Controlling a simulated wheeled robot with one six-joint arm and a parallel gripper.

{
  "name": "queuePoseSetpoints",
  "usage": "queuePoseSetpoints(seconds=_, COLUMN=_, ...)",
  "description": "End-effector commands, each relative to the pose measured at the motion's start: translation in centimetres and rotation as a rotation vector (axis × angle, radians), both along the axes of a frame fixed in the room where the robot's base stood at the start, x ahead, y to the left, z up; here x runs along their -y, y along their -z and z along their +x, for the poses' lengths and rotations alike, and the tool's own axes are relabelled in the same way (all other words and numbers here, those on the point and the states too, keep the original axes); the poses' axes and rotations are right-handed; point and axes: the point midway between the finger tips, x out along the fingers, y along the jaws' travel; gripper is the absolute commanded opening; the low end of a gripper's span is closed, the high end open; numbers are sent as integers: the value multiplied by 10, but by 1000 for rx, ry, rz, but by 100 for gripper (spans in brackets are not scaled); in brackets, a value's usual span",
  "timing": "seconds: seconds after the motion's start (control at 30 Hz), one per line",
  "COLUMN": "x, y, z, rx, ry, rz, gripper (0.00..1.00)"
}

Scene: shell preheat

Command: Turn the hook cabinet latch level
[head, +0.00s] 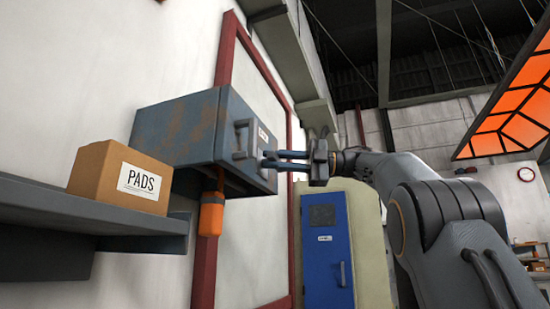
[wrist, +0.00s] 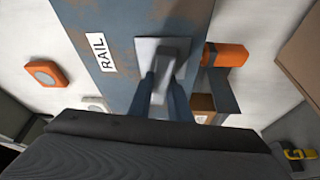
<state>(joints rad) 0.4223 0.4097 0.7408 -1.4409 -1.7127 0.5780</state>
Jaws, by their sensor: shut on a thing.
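The hook cabinet (head: 180,125) is a worn blue-grey metal box on the white wall, left of centre in the head view. Its face (wrist: 115,25) fills the upper middle of the wrist view, with a white RAIL label beside the latch. The latch (wrist: 168,50) is a light grey lever on a pale square plate. My gripper (head: 268,159) reaches in from the right at the cabinet front. Its two dark blue fingers are shut on the latch lever in the wrist view (wrist: 162,88). The fingers partly hide the lever, and its exact tilt is unclear.
A brown PADS box (head: 120,178) stands on a grey shelf (head: 110,220) left of the cabinet. An orange cylinder (head: 211,214) hangs under the cabinet. A blue door (head: 327,255) stands below my arm, and an orange-paned frame (head: 515,105) is at upper right.

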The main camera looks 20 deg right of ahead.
Motion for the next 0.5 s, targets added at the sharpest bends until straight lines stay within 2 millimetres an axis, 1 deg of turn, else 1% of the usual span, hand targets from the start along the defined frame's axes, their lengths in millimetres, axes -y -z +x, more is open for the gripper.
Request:
queuePoseSetpoints(seconds=0.2, x=0, y=1, z=0, rx=86, ry=0, rz=-64, gripper=0)
queuePoseSetpoints(seconds=0.5, x=0, y=2, z=0, rx=136, ry=0, rz=-98, gripper=0)
